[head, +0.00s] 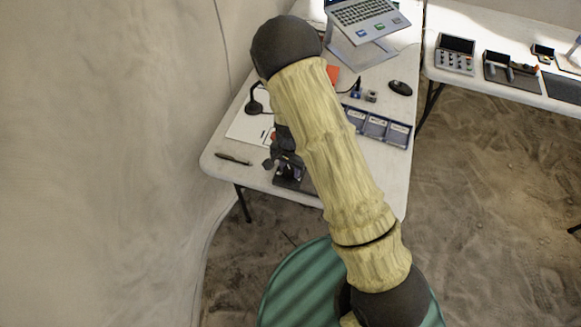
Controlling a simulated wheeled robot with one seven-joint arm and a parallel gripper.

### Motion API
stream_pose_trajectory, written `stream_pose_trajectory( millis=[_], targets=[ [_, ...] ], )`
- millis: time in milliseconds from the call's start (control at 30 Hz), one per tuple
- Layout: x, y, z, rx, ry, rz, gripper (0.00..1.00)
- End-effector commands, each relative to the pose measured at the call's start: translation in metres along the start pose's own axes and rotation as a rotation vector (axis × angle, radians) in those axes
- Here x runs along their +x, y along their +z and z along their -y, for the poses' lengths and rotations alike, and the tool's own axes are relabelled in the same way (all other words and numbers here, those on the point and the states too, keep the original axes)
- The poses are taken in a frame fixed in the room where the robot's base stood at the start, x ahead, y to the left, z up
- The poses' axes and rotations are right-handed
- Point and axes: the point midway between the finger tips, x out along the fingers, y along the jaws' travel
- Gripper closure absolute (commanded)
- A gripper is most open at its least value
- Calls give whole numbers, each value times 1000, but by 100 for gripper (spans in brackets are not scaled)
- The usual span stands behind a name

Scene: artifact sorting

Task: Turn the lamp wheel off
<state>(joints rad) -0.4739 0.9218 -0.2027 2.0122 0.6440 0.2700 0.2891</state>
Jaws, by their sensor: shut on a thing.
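A dark device that looks like a microscope (291,182) stands at the near edge of the left white table, with a small purple patch on it. My arm hides much of it. My gripper (272,162) is dark, left of my pale arm and right against the upper part of the device. It is shut on a small part there, which appears to be the lamp wheel. The wheel itself is too small and too hidden to make out, and I cannot tell whether the lamp is lit.
The white table (223,168) also bears a dark pen-like tool (233,159), a black stand (254,107), a blue compartment tray (375,127), a mouse (400,88) and a laptop (364,12) on a riser. A second table with several devices stands at right. A green round thing (290,285) is below.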

Motion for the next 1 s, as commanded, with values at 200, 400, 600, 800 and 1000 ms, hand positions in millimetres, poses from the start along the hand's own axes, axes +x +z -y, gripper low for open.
stream_pose_trajectory(
  millis=[200, 400, 600, 800, 1000],
  targets=[
    [0, 0, 1, -168, -2, 1, 87],
    [0, 0, 1, -356, -3, 0, 87],
    [0, 0, 1, -547, -3, -1, 87],
    [0, 0, 1, -735, -2, -2, 87],
    [0, 0, 1, -900, -2, -2, 87]
  ],
)
